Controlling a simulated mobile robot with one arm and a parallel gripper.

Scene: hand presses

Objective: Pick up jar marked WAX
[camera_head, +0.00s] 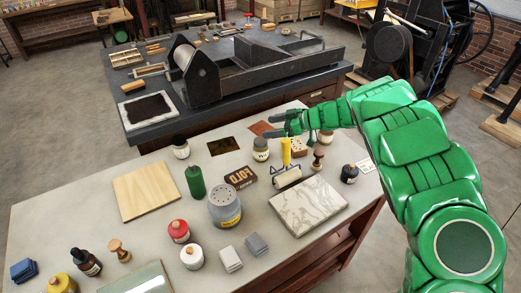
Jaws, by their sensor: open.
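No label reading WAX is legible to me, so I cannot tell which jar it is. A small jar with a dark lid and pale label (261,150) stands on the light table, just below and left of my gripper. Another pale jar with a dark lid (181,148) stands further left. A jar (326,137) is partly hidden behind my wrist, and a dark jar (349,174) stands at the right. A red-topped jar (178,231) and a white jar (192,257) stand nearer. My gripper (268,126) is open and empty, pointing left above the table's far edge.
A yellow-handled roller (286,172) and wooden-handled tool (318,158) stand close to the gripper. A large grey shaker can (225,206), green bottle (195,181), FOLD box (241,178) and marble slab (309,205) crowd the table. A press (255,75) stands behind.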

